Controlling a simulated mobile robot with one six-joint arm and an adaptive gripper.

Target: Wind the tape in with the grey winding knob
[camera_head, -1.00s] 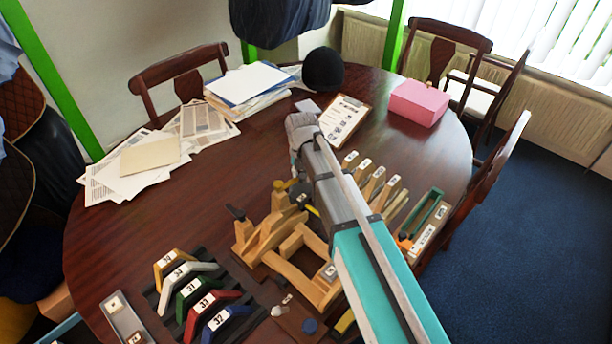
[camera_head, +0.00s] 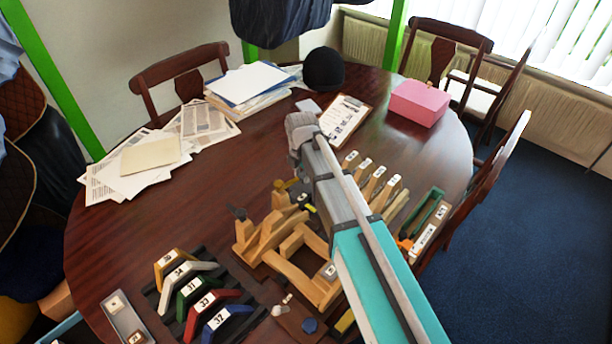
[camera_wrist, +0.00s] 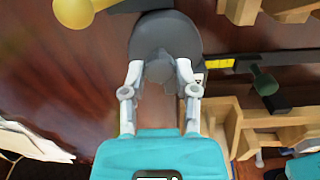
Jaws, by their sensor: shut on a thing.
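In the wrist view a dark grey round tape case (camera_wrist: 190,32) lies ahead of my gripper (camera_wrist: 158,84). The grey winding knob (camera_wrist: 158,68) is between my two fingertips, and the jaws are closed on it. A short length of yellow tape (camera_wrist: 214,63) shows at the right of the case, next to a dark bar. In the head view my arm covers most of the gripper and the case. A bit of yellow tape (camera_head: 309,209) shows beside the wooden frame there.
A wooden saddle frame (camera_head: 262,240) stands close by. A dark bar with a green knob (camera_wrist: 264,82) lies right of my gripper. Numbered coloured arches (camera_head: 190,290) sit in a rack at front left. Papers (camera_head: 130,165) and a pink box (camera_head: 419,103) lie farther back.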

